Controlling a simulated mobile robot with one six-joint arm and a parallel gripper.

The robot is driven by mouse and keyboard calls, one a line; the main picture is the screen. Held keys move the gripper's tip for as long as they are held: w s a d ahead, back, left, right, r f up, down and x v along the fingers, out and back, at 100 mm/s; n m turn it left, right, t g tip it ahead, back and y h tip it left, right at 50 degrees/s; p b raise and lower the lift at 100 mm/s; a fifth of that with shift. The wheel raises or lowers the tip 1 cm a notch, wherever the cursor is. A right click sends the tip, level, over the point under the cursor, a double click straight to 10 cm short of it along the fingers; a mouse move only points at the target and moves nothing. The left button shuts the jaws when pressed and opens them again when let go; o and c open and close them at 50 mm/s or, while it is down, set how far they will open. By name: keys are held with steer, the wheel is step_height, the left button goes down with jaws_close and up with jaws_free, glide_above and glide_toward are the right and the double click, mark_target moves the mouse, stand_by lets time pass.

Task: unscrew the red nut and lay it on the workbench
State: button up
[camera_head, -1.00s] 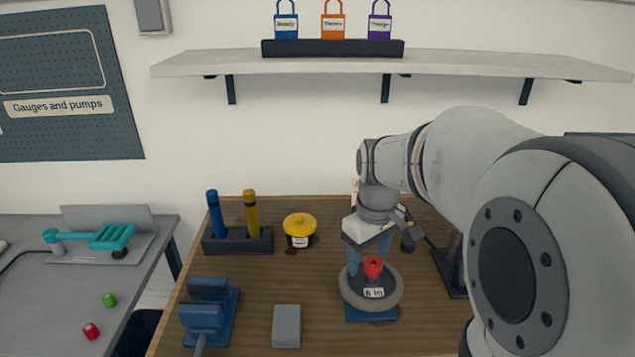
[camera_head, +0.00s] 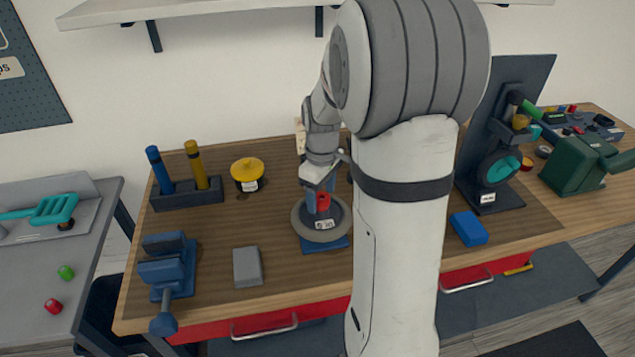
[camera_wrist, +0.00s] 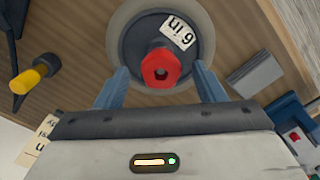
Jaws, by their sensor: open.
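The red nut (camera_head: 323,202) is upright at the centre of a grey wheel (camera_head: 302,224) with a "6 in" label, on a blue base on the wooden workbench (camera_head: 215,275). My gripper (camera_head: 319,196) points down over the wheel, partly hidden by my arm. In the wrist view, my gripper (camera_wrist: 161,82) is open, with one blue finger on each side of the red nut (camera_wrist: 161,68) and gaps between. The nut's hexagonal head with a dark central hole faces the camera; its lower part is hidden there. The wheel (camera_wrist: 200,20) lies beyond the fingertips.
A dark stand (camera_head: 500,200) and a blue block (camera_head: 468,228) are right. Bare bench lies left of the wheel.

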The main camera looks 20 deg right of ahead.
steer(key=c, duration=1.1)
steer(key=shift+o, duration=0.2)
steer(key=n, duration=0.5)
steer(key=shift+n, duration=0.3)
steer(key=n, duration=1)
steer(key=shift+n, duration=0.3)
steer(key=n, duration=0.5)
steer(key=shift+r+n+b, duration=0.1)
steer(key=shift+n+b, duration=0.2)
